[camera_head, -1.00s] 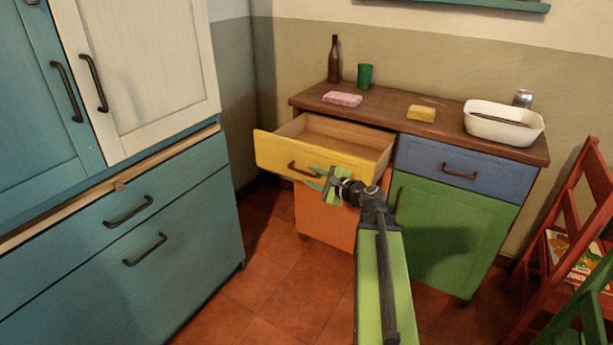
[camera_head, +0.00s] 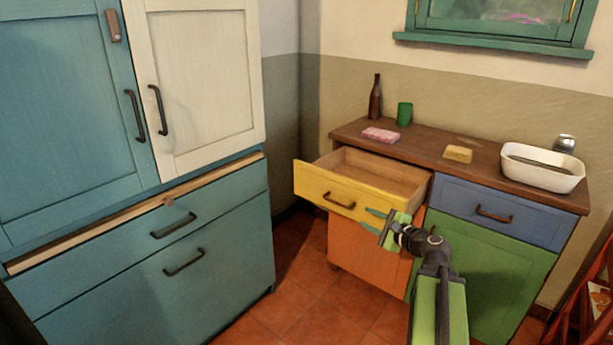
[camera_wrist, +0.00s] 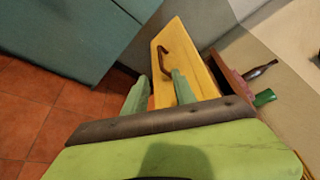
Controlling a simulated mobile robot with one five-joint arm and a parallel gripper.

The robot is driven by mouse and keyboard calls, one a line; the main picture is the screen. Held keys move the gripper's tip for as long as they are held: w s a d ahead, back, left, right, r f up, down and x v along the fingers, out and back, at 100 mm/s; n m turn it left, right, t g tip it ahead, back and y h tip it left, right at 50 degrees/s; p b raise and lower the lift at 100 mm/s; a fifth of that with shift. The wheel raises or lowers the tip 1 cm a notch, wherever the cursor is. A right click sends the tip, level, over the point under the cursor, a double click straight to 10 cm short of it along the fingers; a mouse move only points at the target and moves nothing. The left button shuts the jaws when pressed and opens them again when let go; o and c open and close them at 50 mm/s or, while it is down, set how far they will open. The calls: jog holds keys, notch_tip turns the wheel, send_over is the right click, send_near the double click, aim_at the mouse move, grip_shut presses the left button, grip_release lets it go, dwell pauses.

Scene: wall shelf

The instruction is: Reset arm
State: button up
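My gripper (camera_head: 374,220) is in front of the low sideboard, just below and right of the handle of the yellow drawer (camera_head: 324,186). Its two green fingers are spread apart with nothing between them, and they also show in the wrist view (camera_wrist: 158,92). The yellow drawer is pulled out, and its inside looks empty in the part I can see. In the wrist view the drawer front and its dark handle (camera_wrist: 164,60) lie beyond the fingertips, apart from them. My arm reaches up from the bottom of the head view.
The sideboard top (camera_head: 432,146) holds a bottle (camera_head: 375,98), green cup (camera_head: 404,114), pink block (camera_head: 381,135), yellow block (camera_head: 458,154) and white basin (camera_head: 541,168). A blue cabinet (camera_head: 140,255) stands left. A red chair (camera_head: 590,300) is at lower right. Floor (camera_head: 300,285) between is clear.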

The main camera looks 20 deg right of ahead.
jog(key=w+a+f+n+g+y, duration=0.2)
jog(key=a+n, duration=0.1)
jog(key=a, duration=0.9)
jog(key=w+a+f+n+g+y, duration=0.1)
jog(key=a+f+n+g+y, duration=0.15)
jog(key=a, duration=0.95)
jog(key=s+a+f+n+g+h, duration=0.4)
jog(key=s+a+f+n+g, duration=0.5)
jog(key=f+n, duration=0.25)
jog(key=s+d+f+n+g+h, duration=0.2)
jog(key=s+d+f+n+h, duration=0.15)
jog(key=s+d+h, duration=0.35)
notch_tip(320, 180, up, 28)
jog(key=y+p, duration=0.2)
jog(key=p, duration=2.5)
jog(key=shift+w+d+r+n, duration=0.15)
jog(key=shift+w+d+n, duration=0.2)
jog(key=shift+w+d, duration=0.05)
jog(key=shift+t+y, duration=0.25)
